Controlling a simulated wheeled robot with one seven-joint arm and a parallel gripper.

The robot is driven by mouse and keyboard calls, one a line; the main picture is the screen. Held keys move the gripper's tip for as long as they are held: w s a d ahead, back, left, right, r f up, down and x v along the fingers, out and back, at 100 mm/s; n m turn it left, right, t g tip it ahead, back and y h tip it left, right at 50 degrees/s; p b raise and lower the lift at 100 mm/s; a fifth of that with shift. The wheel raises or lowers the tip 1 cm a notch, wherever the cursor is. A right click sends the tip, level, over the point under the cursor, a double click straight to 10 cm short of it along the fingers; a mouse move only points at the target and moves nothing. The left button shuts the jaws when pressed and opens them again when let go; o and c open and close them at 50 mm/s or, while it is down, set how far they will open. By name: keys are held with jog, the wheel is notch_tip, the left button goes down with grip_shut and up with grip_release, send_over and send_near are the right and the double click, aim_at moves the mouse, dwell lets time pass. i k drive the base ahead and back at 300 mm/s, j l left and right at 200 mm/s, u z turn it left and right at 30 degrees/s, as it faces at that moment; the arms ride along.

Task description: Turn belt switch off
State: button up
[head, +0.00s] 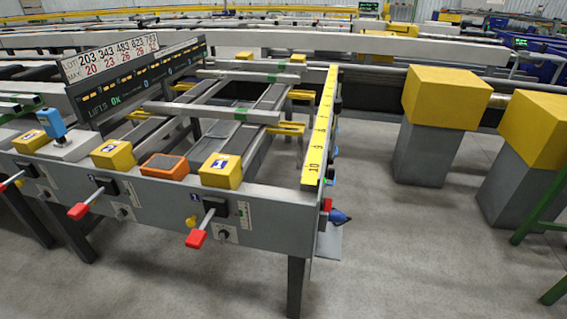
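The runout table (270,225) stands at left and centre, its grey front panel facing me. The panel carries a right lever with a red grip (196,238), a middle red-gripped lever (78,211) and a left one (12,181). All three grips point down and left. Small dark knobs on pale plates sit below them: a right knob (224,235), a middle knob (122,212) and a left knob (45,194). No label readable here tells me which control is the belt switch, or whether it is on or off. My gripper is not in view.
A yellow numbered rail (320,125) runs along the table's right side. A blue item (341,217) juts from its right corner. Yellow-topped grey blocks (423,155) (518,180) stand at right, beside green bars (540,205). The floor (410,255) right of the table is clear.

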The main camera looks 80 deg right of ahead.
aim_at(325, 207)
jog(key=z, duration=1.2)
jog(key=i+l+z, duration=0.15)
jog(key=l+z, duration=0.15)
jog(key=i+l+z, duration=0.25)
jog(key=l, duration=0.3)
jog(key=i+l+z, duration=0.1)
jog(key=l+z, duration=0.2)
jog(key=l, duration=0.1)
